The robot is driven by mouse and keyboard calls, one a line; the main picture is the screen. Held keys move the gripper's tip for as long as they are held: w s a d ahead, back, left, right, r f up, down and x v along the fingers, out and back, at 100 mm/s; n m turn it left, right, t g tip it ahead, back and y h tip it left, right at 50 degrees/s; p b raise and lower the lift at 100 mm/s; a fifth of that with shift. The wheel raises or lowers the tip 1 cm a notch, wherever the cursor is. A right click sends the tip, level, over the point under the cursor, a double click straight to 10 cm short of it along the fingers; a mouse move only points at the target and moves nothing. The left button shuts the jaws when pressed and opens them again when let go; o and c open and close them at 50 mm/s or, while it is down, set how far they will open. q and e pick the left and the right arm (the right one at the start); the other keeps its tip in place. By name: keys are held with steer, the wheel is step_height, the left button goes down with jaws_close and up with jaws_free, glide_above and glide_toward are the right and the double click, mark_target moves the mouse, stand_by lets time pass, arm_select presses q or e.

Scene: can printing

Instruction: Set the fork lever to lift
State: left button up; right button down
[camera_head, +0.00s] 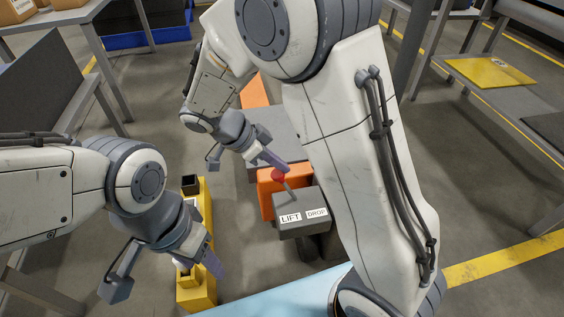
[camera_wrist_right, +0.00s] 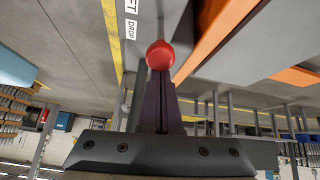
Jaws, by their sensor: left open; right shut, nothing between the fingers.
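The fork lever is a grey stalk with a red knob (camera_head: 279,175) on a dark grey box (camera_head: 300,226). The box has a LIFT label (camera_head: 290,217) on the left and a DROP label (camera_head: 317,212) on the right. The stalk leans left, to the LIFT side. My right gripper (camera_head: 284,165) is shut and empty, its fingertips at the knob. In the right wrist view the knob (camera_wrist_right: 160,54) sits just past the closed fingertips (camera_wrist_right: 160,75); whether they touch it I cannot tell. My left gripper (camera_head: 213,266) is open and empty, away from the lever at the lower left.
An orange frame (camera_head: 265,203) stands behind the lever box. A yellow fixture (camera_head: 198,292) is near my left gripper. A light blue surface (camera_head: 285,298) lies at the bottom. Grey tables and a rack with a yellow panel (camera_head: 489,73) stand around; open floor lies between.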

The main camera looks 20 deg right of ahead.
steer(key=shift+w+a+f, duration=0.1)
steer(key=shift+a+f, duration=0.05)
steer(key=shift+a, duration=0.3)
steer(key=d+r+p, duration=0.1)
steer(key=d+r, duration=0.1)
steer(key=d, duration=0.2)
steer(key=a+f+p+v, duration=0.1)
steer(key=p+v, duration=0.3)
steer(key=v, duration=0.5)
steer(key=shift+a+r+p, duration=0.25)
steer(key=shift+a+p, duration=0.1)
steer(key=shift+a, duration=0.15)
steer(key=shift+w, duration=0.15)
